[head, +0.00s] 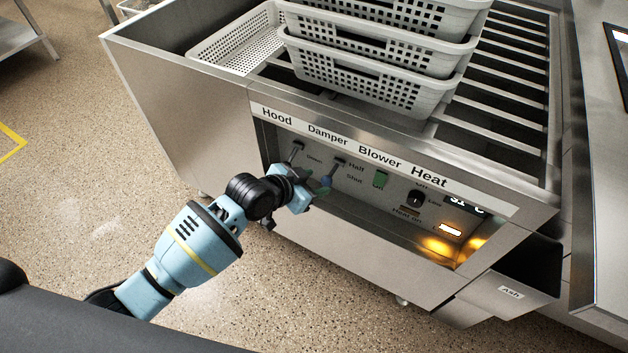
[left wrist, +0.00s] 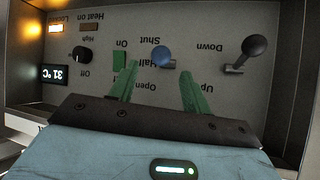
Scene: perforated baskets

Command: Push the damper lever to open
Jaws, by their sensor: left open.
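The damper lever has a blue knob (left wrist: 161,57), seen upside down in the left wrist view between the Shut and Half labels. In the head view its knob (head: 326,181) is partly hidden by my left gripper. My left gripper (left wrist: 159,68) is open, with one green fingertip on either side of the knob in the picture. I cannot tell whether either finger touches it. The left gripper (head: 319,186) also shows at the panel under the Damper label in the head view. My right gripper is not in view.
The hood lever (left wrist: 257,47) has a dark knob beside the damper lever. White perforated baskets (head: 370,80) stand stacked on the rails above. Open floor lies left of the machine.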

